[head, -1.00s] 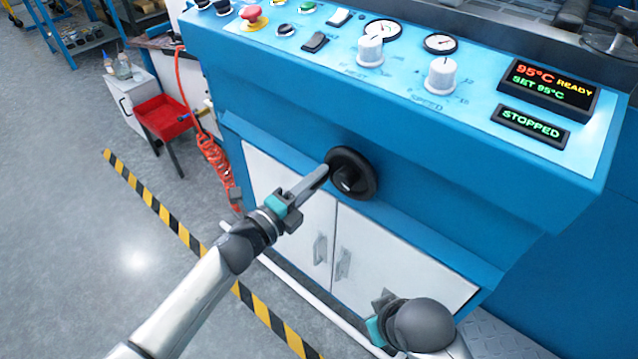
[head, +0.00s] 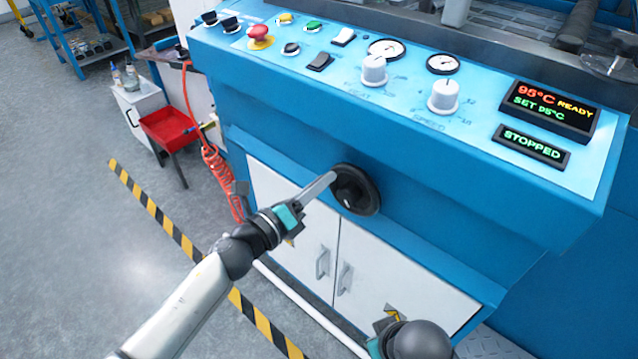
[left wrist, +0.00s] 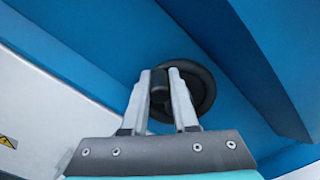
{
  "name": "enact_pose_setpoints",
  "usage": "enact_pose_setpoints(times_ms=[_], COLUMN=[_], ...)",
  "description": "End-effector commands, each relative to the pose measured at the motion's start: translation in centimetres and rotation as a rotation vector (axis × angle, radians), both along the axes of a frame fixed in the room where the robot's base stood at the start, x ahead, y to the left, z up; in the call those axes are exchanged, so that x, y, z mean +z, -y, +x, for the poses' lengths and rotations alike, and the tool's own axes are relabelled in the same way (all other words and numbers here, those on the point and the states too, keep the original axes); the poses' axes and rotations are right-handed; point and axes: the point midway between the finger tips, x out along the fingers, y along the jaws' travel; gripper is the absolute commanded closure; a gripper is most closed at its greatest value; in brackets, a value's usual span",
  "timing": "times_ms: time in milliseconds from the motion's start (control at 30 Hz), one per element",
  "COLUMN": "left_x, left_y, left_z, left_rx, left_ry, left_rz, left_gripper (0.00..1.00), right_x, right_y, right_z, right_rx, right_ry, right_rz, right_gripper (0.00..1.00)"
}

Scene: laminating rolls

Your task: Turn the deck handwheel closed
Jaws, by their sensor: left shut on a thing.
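The black deck handwheel (head: 369,196) is on the blue front of the machine, below the control panel. My left gripper (head: 334,177) reaches it from the left, with its fingertips at the wheel's upper left side. In the left wrist view the two fingers (left wrist: 161,88) are on either side of the wheel's dark handle knob, shut on it, with the round rim (left wrist: 207,85) behind and to the right. My right gripper (head: 380,332) is low in the head view, away from the wheel, and its fingers are not clear.
The panel above has a red stop button (head: 260,34), white knobs (head: 443,97) and a display reading STOPPED (head: 531,146). White cabinet doors (head: 375,270) with handles are below the wheel. A red bin (head: 168,126) and coiled red hose (head: 217,165) are at left.

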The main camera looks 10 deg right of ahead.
Motion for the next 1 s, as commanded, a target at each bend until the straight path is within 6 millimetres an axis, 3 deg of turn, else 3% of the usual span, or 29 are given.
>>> enact_pose_setpoints(times_ms=[467, 500, 700, 1000], left_x=[0.23, 0.23, 0.17, 0.09], left_y=[-0.01, 0.00, 0.02, -0.07], left_z=[0.04, 0.03, 0.01, -0.09], left_rx=[0.000, 0.000, -0.001, -0.001], left_ry=[0.010, 0.010, 0.009, 0.008], left_rz=[0.005, 0.005, 0.004, 0.006], left_gripper=[1.00, 0.69, 0.46, 0.43], right_x=[-0.05, -0.05, -0.06, -0.01], right_y=[0.01, 0.02, 0.04, 0.08], right_z=[0.04, 0.04, 0.05, 0.06], right_rx=[0.000, 0.000, 0.000, -0.001], right_ry=[0.000, 0.000, 0.000, 0.000], right_rz=[0.000, -0.001, -0.001, -0.002], right_gripper=[1.00, 1.00, 1.00, 1.00])
